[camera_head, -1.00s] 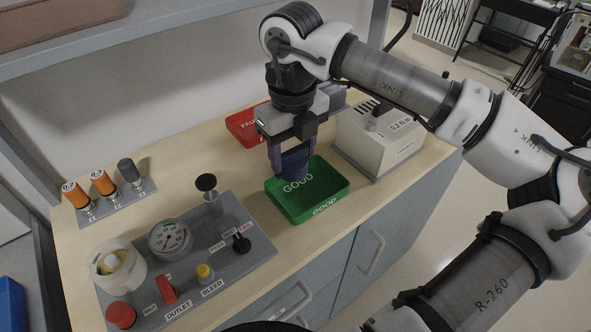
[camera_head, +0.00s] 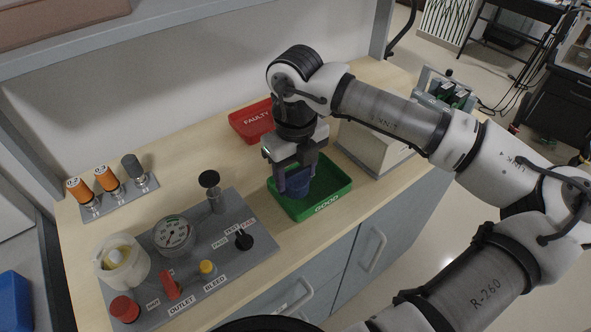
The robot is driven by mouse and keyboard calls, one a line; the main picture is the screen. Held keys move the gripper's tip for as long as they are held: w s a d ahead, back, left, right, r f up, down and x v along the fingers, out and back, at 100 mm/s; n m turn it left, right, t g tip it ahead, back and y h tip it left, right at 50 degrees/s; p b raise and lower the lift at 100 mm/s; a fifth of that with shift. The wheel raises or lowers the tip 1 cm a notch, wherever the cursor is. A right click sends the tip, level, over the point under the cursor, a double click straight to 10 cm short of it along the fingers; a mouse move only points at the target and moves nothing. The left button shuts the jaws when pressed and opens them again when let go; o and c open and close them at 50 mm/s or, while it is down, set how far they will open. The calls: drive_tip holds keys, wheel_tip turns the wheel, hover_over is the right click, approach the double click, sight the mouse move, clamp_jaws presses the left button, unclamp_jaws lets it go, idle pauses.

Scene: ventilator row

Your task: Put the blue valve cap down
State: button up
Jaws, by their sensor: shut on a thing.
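The blue valve cap (camera_head: 299,186) is a dark blue round piece between the fingers of my gripper (camera_head: 293,188). My gripper points down and is shut on the cap, over the left half of the green tray marked GOOD (camera_head: 333,203). The cap is low, within the tray's outline. I cannot tell whether its underside touches the tray floor. The fingers hide part of the cap and the tray's back left corner.
A red tray marked FAULTY (camera_head: 251,122) lies behind my gripper. A beige box (camera_head: 372,150) stands right of the green tray, partly behind my arm. Bare wood separates panel and trays.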

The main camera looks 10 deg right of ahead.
sight(296, 171)
drive_tip(key=shift+f+b, duration=0.35)
drive_tip(key=o, duration=0.9)
drive_tip(key=shift+r, duration=0.1)
drive_tip(key=shift+r, duration=0.1)
drive_tip(key=shift+r+p, duration=0.6)
drive_tip(key=shift+p, duration=0.4)
wheel_tip(296, 171, up, 12)
drive_tip(key=b, duration=0.2)
drive_tip(key=shift+f+b, duration=0.15)
drive_tip(key=shift+b, duration=0.25)
